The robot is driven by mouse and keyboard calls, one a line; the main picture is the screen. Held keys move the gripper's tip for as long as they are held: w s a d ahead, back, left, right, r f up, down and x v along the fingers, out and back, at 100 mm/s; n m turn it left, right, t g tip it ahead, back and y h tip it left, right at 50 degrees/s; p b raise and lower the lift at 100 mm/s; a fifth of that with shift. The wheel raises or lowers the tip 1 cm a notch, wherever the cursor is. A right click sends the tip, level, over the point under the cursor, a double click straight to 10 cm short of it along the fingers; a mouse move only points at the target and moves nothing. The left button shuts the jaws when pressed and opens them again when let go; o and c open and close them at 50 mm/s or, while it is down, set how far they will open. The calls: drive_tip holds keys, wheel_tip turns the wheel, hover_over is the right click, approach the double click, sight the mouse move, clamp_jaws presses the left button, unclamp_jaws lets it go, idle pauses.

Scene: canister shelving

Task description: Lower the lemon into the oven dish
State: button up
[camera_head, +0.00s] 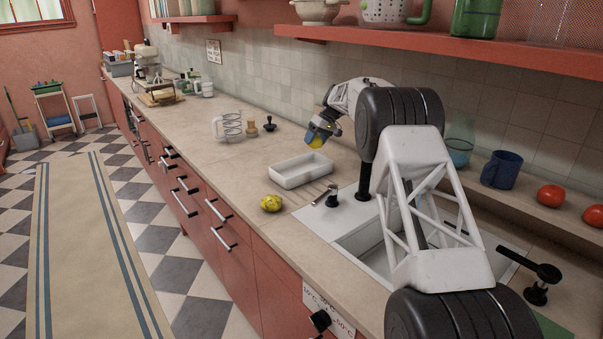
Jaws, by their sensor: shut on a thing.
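My gripper (320,136) is shut on a yellow lemon (315,143), which shows only in part between the fingers. The gripper holds it above the countertop, over or just behind the far right part of the oven dish; the exact offset is hard to tell. The white rectangular oven dish (289,183) stands on the counter beside the sink, and its visible inside looks empty. A second yellow, greenish-mottled fruit (271,203) lies on the counter in front of the dish, near the front edge.
A sink (365,243) with a tap (331,196) lies right of the dish. A glass jug (228,127) and small dark-knobbed items (269,124) stand behind left. A blue mug (502,170) and tomatoes (551,195) sit at right. Bare counter (200,145) extends left.

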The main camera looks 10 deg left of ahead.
sight(302, 169)
drive_tip(key=shift+f, duration=1.35)
drive_tip(key=shift+f, duration=2.85)
idle(3.0)
idle(0.4)
drive_tip(key=o, duration=1)
